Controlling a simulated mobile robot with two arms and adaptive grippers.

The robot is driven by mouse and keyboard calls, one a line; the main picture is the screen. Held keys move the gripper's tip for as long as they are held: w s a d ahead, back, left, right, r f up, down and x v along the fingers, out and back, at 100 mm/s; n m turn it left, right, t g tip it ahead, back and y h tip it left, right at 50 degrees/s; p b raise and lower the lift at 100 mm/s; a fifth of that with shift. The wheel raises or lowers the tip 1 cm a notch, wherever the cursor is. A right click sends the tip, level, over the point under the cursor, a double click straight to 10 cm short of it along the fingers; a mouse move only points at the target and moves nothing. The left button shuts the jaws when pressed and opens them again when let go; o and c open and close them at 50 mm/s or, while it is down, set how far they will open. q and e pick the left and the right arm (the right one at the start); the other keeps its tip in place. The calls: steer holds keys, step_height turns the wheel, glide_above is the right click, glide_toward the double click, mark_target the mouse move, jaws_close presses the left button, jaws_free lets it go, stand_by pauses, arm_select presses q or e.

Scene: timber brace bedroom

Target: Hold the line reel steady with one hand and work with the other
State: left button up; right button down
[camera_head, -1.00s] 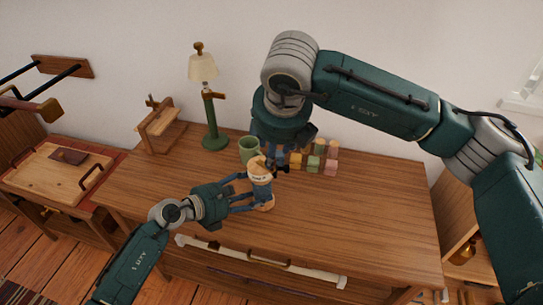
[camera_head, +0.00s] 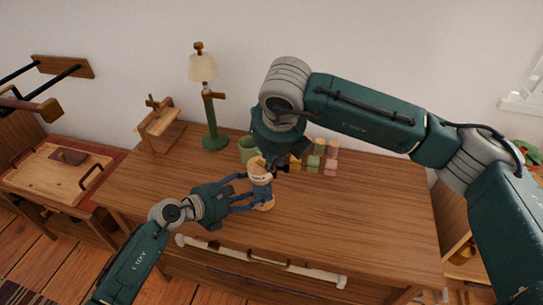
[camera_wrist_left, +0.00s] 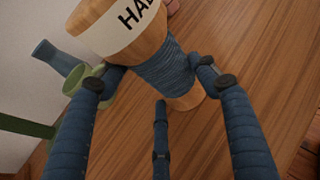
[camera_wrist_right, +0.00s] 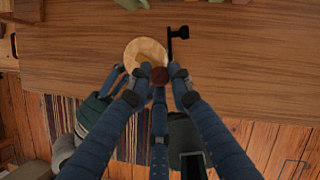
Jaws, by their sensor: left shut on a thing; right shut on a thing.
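The line reel (camera_head: 261,188) is a wooden spool wound with blue line, with a lettered pale band near its top. It stands upright on the wooden desk (camera_head: 350,225). My left gripper (camera_head: 251,190) is shut around it from the side; the left wrist view shows fingers on both sides of the blue winding (camera_wrist_left: 165,70). My right gripper (camera_wrist_right: 158,82) reaches down from above and is shut on the brown crank knob (camera_wrist_right: 159,75) over the reel's round top (camera_wrist_right: 142,49). In the head view, my right wrist partly hides these fingers.
A green mug (camera_head: 248,149) and several coloured blocks (camera_head: 331,158) stand behind the reel, partly hidden by my right arm. A green lamp (camera_head: 213,120) and a small wooden stand (camera_head: 158,125) are at the back left. The desk's right half is clear.

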arm_select(q)
steer(key=shift+s+f, duration=0.2)
steer(key=shift+f, duration=0.1)
arm_select(e)
steer(key=shift+w, duration=0.15)
arm_select(q)
steer(key=shift+d, duration=0.1)
arm_select(e)
steer(key=shift+w+d+r+n+g+y, duration=0.15)
steer(key=shift+w+n+g+y, duration=0.6)
steer(key=shift+n, duration=1.5)
steer(key=shift+w+d+f+n+g+y, duration=0.2)
steer(key=shift+w+n+g+y, duration=0.6)
steer(key=shift+n, duration=1.4)
steer(key=shift+w+d+r+n+g+y, duration=0.2)
steer(key=shift+w+n+g+y, duration=0.25)
steer(key=shift+w+n, duration=1.2)
steer(key=shift+s+n, duration=0.6)
steer(key=shift+n, duration=0.2)
steer(key=c, duration=1.6)
jaws_free()
steer(key=shift+d, duration=0.1)
